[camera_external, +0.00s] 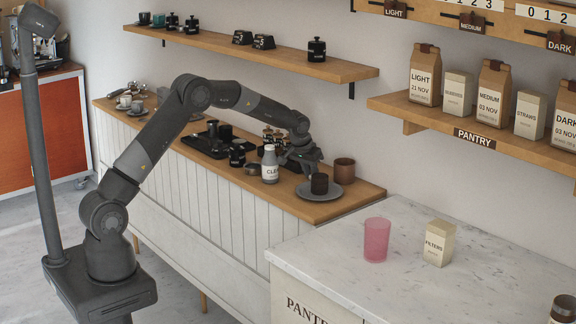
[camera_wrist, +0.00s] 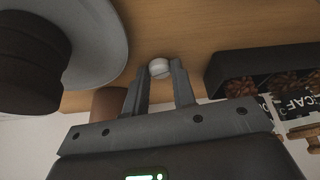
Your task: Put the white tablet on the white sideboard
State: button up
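The white tablet (camera_wrist: 159,68) is a small round pale piece in the wrist view, between my fingertips and filling the gap. My gripper (camera_wrist: 160,80) appears shut on it. Beyond it is the wooden top of the white sideboard (camera_external: 200,190), which has a white slatted front. In the external view my gripper (camera_external: 305,158) is low over the right part of the sideboard, behind a bottle. The tablet cannot be made out there, and I cannot tell whether it touches the wood.
A grey plate (camera_external: 338,203) with a dark cup (camera_external: 320,183) stands close to my gripper. A labelled bottle (camera_external: 270,165) and a brown cup (camera_external: 344,170) are near. A dark tray (camera_wrist: 240,72) lies right in the wrist view. Bare wood shows between plate and tray.

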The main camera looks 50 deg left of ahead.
jog(key=o, duration=0.4)
jog(key=shift+r, duration=0.15)
jog(key=s+r, duration=1.4)
jog(key=r, duration=0.5)
jog(key=s+r+m, duration=0.1)
jog(key=s+r, duration=0.3)
jog(key=s, duration=0.9)
jog(key=shift+m+t+h, duration=0.4)
jog(key=shift+m+t, duration=0.1)
jog(key=shift+t, duration=0.1)
jog(key=s+f, duration=0.1)
jog(key=s, duration=0.7)
jog(key=s+f, duration=0.2)
jog(key=s, duration=0.6)
jog(key=s+a+f, duration=0.1)
jog(key=s, duration=0.7)
jog(key=shift+s+f, duration=0.25)
jog(key=shift+s, duration=0.05)
